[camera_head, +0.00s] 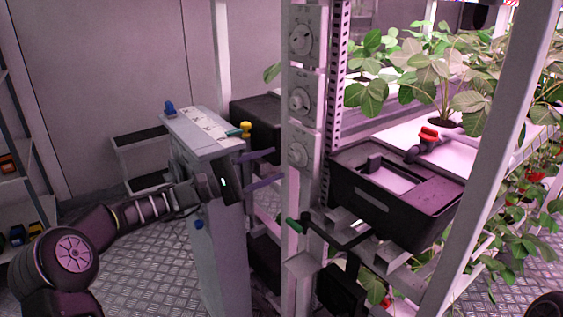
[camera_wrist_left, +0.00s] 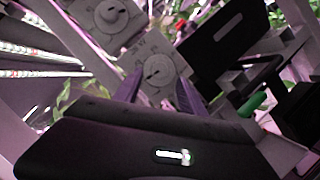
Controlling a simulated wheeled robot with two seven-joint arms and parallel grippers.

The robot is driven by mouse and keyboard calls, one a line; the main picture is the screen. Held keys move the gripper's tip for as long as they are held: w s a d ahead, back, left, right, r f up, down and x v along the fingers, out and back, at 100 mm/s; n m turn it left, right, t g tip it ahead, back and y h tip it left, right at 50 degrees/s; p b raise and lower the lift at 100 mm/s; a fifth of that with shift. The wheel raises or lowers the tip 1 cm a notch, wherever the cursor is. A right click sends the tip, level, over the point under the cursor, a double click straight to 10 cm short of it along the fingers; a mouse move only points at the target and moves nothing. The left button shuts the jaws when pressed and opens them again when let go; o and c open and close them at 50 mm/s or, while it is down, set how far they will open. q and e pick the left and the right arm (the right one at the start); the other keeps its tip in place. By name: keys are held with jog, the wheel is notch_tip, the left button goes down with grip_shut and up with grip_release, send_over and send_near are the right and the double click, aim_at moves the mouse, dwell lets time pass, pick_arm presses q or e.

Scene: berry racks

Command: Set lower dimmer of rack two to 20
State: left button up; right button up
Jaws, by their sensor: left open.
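A rack post carries three white dial plates, one above the other: a top dial (camera_head: 301,40), a middle dial (camera_head: 299,101) and a lowest dial (camera_head: 297,153). The lowest dial also shows in the left wrist view (camera_wrist_left: 157,72), with the dial above it (camera_wrist_left: 111,15) at upper left. Its pointer setting is too small to read. My left gripper (camera_head: 278,164) is open and empty, its two purple fingers pointing at the lowest dial. In the wrist view the fingers lie either side of this knob; contact cannot be told. My right gripper is not in view.
A black box (camera_head: 365,200) and leafy plants (camera_head: 445,75) are to the right. Patterned floor (camera_head: 150,270) is open at left.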

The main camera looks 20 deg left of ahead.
pick_arm(q)
jog(key=v, duration=0.3)
jog(key=shift+s+a, duration=0.15)
jog(key=shift+a, duration=0.05)
